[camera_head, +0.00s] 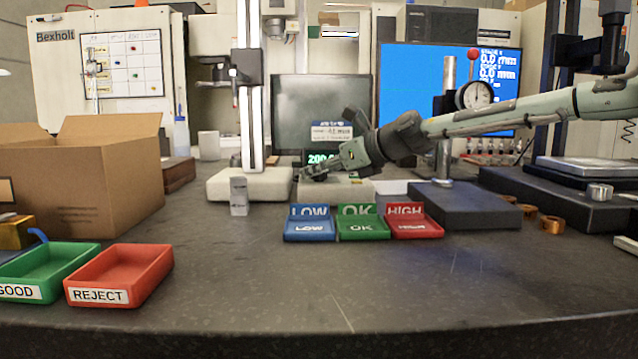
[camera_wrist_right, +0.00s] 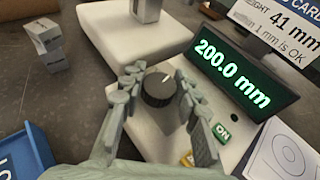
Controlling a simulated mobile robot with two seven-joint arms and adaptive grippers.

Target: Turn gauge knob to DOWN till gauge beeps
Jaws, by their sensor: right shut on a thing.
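The gauge knob (camera_wrist_right: 158,88) is a small dark round knob with a white pointer mark toward its upper right in the wrist view. It sits on a pale gauge base (camera_wrist_right: 150,130). My right gripper (camera_wrist_right: 158,82) has a finger on each side of the knob and is shut on it. In the head view my right gripper (camera_head: 320,172) reaches down from the right to the gauge, and hides the knob. The gauge display (camera_wrist_right: 232,72) reads 200.0 mm in green. A green ON button (camera_wrist_right: 222,133) lies beside the right finger. My left gripper is not in view.
Blue LOW (camera_head: 309,230), green OK (camera_head: 361,229) and red HIGH (camera_head: 414,228) trays stand in front of the gauge. A metal block (camera_head: 239,195) stands left of them. GOOD and REJECT (camera_head: 120,275) trays lie at front left. The front middle of the table is clear.

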